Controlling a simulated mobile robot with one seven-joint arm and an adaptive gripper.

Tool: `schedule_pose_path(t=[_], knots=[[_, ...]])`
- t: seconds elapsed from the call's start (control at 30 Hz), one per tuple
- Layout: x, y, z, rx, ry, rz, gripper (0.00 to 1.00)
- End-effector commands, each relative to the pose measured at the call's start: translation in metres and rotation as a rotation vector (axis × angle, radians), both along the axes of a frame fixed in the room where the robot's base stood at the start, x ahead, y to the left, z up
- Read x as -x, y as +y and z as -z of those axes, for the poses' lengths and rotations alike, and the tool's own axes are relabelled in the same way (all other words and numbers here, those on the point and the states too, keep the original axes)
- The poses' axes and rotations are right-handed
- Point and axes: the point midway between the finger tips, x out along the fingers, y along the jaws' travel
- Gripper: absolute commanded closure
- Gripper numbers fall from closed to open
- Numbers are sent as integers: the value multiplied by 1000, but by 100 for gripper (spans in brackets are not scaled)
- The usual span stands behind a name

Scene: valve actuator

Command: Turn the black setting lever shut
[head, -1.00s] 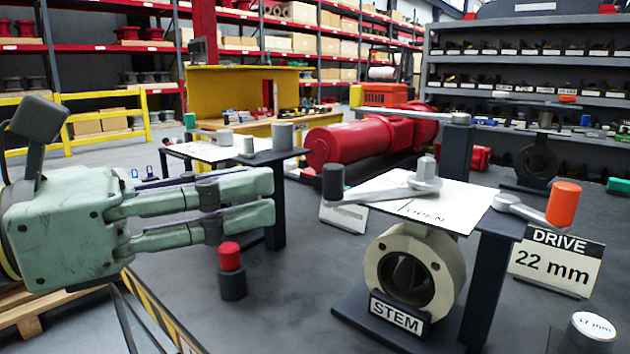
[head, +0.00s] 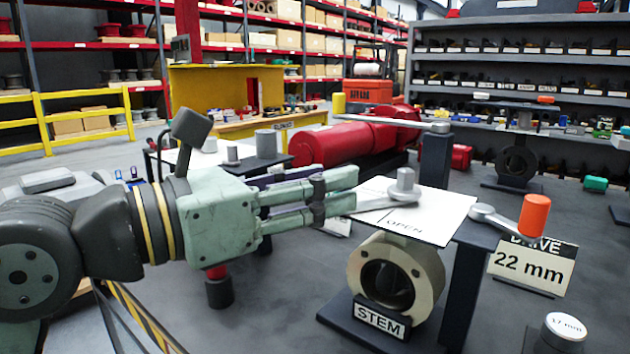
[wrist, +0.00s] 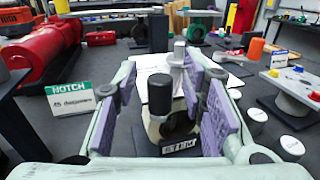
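The setting lever is a grey arm (head: 383,203) on a grey hub (head: 404,182) above the STEM valve (head: 420,268). The arm points left over a white plate marked OPEN. Its upright black knob (wrist: 160,93) shows in the wrist view, between my spread purple finger pads. In the head view my gripper (head: 350,190) reaches in from the left and hides the black knob.
Right of the plate is another grey lever with an orange knob (head: 534,215), by the DRIVE 22 mm sign (head: 528,264). A 17 mm cylinder (head: 563,331) stands at the front right. A red-topped post (head: 218,286) stands below my gripper. A NOTCH sign (wrist: 70,98) is at left.

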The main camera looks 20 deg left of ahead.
Motion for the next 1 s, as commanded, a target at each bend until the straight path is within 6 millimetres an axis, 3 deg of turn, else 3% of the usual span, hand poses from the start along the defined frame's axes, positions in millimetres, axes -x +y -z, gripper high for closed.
schedule_pose_path(t=[0.6,1.0], knots=[[0,0,0,0,0,0,100],[0,0,0,0,0,0,100]])
